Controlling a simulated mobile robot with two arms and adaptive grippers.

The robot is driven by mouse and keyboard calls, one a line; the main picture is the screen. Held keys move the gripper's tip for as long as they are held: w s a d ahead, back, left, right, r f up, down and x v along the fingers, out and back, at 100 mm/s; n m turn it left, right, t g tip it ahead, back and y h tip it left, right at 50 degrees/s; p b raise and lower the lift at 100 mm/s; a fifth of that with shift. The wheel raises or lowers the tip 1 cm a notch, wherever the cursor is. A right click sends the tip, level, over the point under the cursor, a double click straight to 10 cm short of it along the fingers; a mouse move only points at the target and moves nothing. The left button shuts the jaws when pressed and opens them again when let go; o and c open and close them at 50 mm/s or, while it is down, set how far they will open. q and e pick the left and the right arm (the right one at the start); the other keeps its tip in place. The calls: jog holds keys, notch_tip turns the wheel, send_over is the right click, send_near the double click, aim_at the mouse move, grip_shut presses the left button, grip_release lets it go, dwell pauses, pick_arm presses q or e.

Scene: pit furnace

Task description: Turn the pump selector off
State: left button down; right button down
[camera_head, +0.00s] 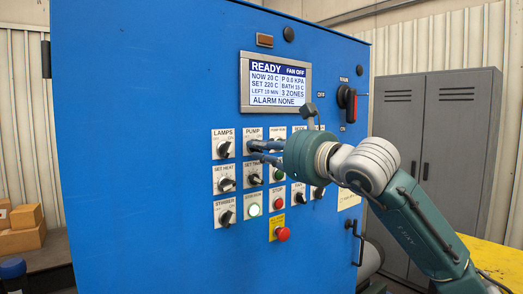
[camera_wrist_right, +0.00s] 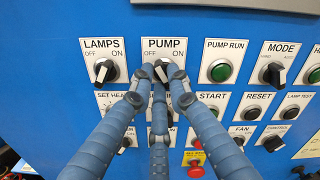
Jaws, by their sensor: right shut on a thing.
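The pump selector (camera_wrist_right: 160,69) is a dark knob with a light pointer under a plate marked PUMP, OFF and ON. In the head view its plate (camera_head: 253,133) is in the upper row, right of LAMPS. My right gripper (camera_wrist_right: 161,82) has its blue-grey fingers shut on the knob, and they also reach it in the head view (camera_head: 256,149). The fingers cover part of the knob, so its exact pointer angle is hard to tell. My left gripper is not in view.
The LAMPS selector (camera_wrist_right: 105,71) sits close on the left and the green PUMP RUN lamp (camera_wrist_right: 220,70) on the right. Below are more knobs and a red stop button (camera_head: 282,234). The display (camera_head: 275,83) above reads READY. A red-handled switch (camera_head: 351,104) is at upper right.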

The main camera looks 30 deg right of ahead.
dwell(0.3)
jog(key=c, duration=1.7)
grip_release()
jog(key=shift+o, duration=0.2)
jog(key=shift+s, duration=0.15)
jog(key=s, duration=1.1)
jog(key=shift+s+d, duration=0.35)
jog(key=shift+d, duration=0.1)
